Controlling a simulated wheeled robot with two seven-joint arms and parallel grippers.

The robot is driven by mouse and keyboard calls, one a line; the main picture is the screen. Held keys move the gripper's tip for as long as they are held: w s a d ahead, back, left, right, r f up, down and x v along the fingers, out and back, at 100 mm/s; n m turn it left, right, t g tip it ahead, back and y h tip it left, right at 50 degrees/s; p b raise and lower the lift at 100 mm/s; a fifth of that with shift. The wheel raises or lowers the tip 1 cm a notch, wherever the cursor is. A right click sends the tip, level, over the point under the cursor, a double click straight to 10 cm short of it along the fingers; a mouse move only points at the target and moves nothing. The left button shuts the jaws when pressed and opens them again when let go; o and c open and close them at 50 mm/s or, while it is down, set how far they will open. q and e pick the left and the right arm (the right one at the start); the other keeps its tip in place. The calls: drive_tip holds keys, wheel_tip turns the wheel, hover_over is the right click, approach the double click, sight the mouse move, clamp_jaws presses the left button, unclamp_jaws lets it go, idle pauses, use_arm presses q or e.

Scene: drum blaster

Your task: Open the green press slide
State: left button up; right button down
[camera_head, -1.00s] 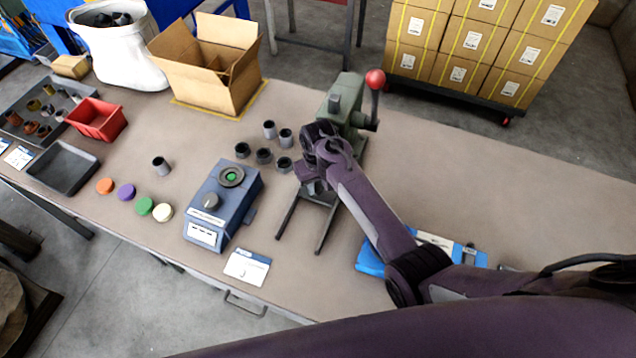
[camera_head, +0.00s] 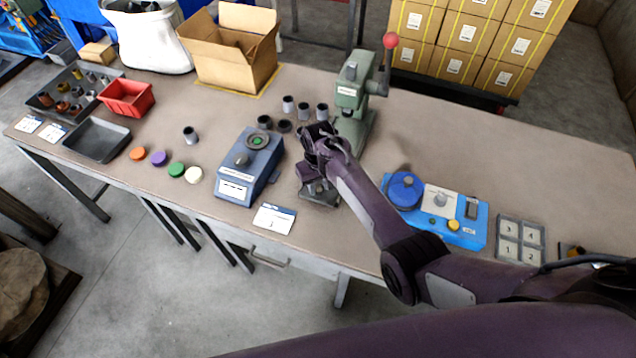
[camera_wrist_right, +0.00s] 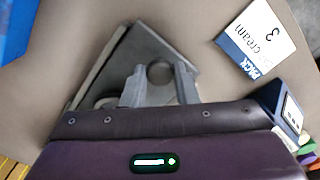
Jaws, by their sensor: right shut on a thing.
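The green press (camera_head: 350,98) stands upright on the table, its lever with a red ball raised. Its grey slide (camera_head: 320,196) is out in front of the press, towards the table's front edge. My right gripper (camera_head: 314,182) is over the slide and hides part of it. In the right wrist view, the slide (camera_wrist_right: 150,48) shows as a grey plate with a round opening. My right gripper's two fingers (camera_wrist_right: 158,86) are on either side of a part of it, shut on the slide. My left gripper is not in view.
A blue-grey machine (camera_head: 238,172) and a white-and-blue card (camera_head: 274,219) are left of the slide. Several dark cups stand behind. A bright blue device (camera_head: 440,215) and a numbered grey tray (camera_head: 521,240) lie to the right, near my arm. The table's back right is clear.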

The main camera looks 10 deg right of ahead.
drive_tip(key=shift+w+d, duration=0.25)
drive_tip(key=shift+w, duration=0.15)
drive_tip(key=c, duration=1.5)
unclamp_jaws()
drive_tip(key=shift+o, duration=1.9)
drive_tip(key=shift+a, duration=0.1)
use_arm(q)
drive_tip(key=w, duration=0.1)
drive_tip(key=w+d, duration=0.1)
drive_tip(key=b, duration=0.1)
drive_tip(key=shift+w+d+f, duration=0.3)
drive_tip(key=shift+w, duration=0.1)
use_arm(e)
wheel_tip(320, 180, up, 8)
drive_tip(key=shift+f, duration=0.1)
drive_tip(key=shift+s, duration=0.1)
drive_tip(key=shift+a, duration=0.1)
